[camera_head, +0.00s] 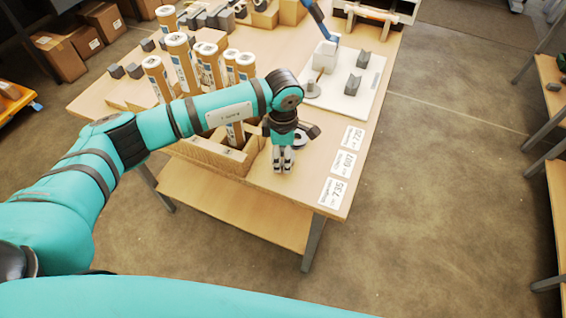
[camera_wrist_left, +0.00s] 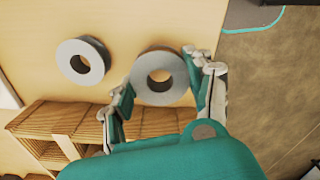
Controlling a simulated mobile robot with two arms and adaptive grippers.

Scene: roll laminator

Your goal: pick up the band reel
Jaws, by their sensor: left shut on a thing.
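A grey ring-shaped band reel (camera_wrist_left: 142,84) with a round hole sits between the fingers of my left gripper in the left wrist view. My left gripper (camera_head: 283,166) is shut on it, low over the front part of the table in the head view. The fingers mostly hide the held reel in the head view. A second, similar grey reel (camera_wrist_left: 104,62) lies flat on the table, apart from the gripper. In the head view a dark reel (camera_head: 300,140) shows just behind the gripper. My right gripper is not in view.
Tall labelled rolls (camera_head: 181,62) crowd the table's left side. A white board (camera_head: 330,97) with grey blocks lies behind. White label cards (camera_head: 343,163) lie along the right edge.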

